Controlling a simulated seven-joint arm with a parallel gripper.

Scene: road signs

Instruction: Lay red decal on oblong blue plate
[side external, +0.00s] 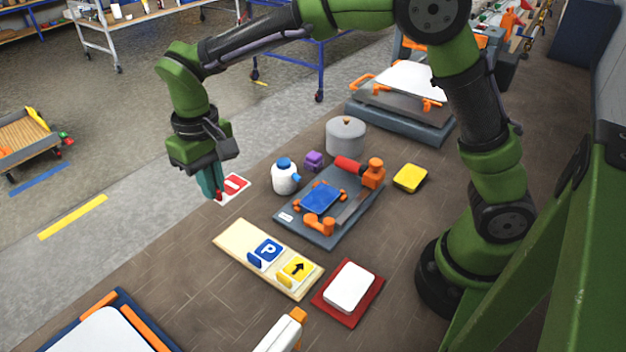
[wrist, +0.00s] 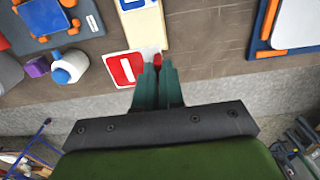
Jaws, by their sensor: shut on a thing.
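The red decal (side external: 235,185) is a red square with a white bar on a white backing; in the wrist view it (wrist: 125,68) lies just left of my fingertips. My gripper (side external: 216,196) points down and is shut on the decal's edge, where a small red piece shows between the fingertips (wrist: 158,66). I cannot tell how high the decal is above the table. The blue plate (side external: 321,197) sits in a grey fixture (side external: 345,223) with orange clamps, right of my gripper; its corner also shows in the wrist view (wrist: 44,14).
A pale wooden board (side external: 232,239) holds a blue P decal (side external: 265,251) and a yellow arrow decal (side external: 298,269). A white bottle (side external: 285,178), a purple block (side external: 314,159) and a grey canister (side external: 345,138) stand behind the fixture. A red pad (side external: 329,310) with a white block lies in front.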

